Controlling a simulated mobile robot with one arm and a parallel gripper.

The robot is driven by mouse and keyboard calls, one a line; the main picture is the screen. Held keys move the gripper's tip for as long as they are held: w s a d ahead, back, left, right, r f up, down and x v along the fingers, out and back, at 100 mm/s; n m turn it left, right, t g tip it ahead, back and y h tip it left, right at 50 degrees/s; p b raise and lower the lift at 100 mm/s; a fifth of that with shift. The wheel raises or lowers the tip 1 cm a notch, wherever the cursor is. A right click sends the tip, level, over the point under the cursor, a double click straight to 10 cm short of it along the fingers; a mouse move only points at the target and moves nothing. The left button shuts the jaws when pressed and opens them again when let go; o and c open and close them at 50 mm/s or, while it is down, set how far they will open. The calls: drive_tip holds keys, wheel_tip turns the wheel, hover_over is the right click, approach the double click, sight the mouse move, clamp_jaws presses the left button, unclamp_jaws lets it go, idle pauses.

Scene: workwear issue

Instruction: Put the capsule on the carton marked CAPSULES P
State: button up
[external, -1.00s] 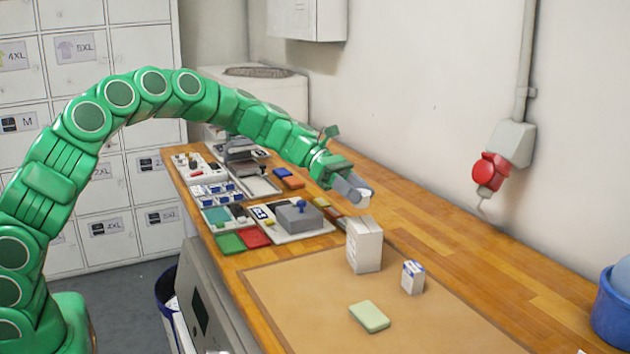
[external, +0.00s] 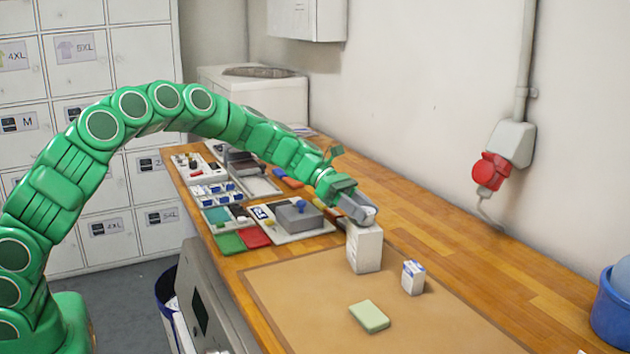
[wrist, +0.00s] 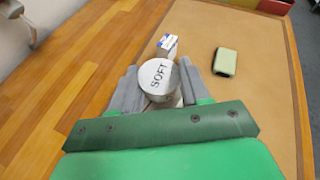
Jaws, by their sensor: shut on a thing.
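My gripper (external: 356,207) is shut on the capsule (wrist: 157,77), a pale round piece with SOFT on its top. In the wrist view the capsule sits between my two grey fingers. In the external view my gripper holds it directly over or at the top of a white carton (external: 364,252). I cannot tell whether the capsule touches that carton. The carton stands upright on the brown mat (external: 290,292), and my fingers cover part of its top. No CAPSULES P marking is legible on it.
A small blue-and-white box (external: 413,277) stands to the right of the carton. A pale green block (external: 369,316) lies on the mat in front. Trays with parts and a grey block (external: 298,217) are to the left.

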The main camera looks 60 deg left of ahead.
drive_tip(key=o, duration=1)
drive_tip(key=shift+f, duration=0.1)
drive_tip(key=shift+o, duration=0.2)
drive_tip(key=v, duration=1.2)
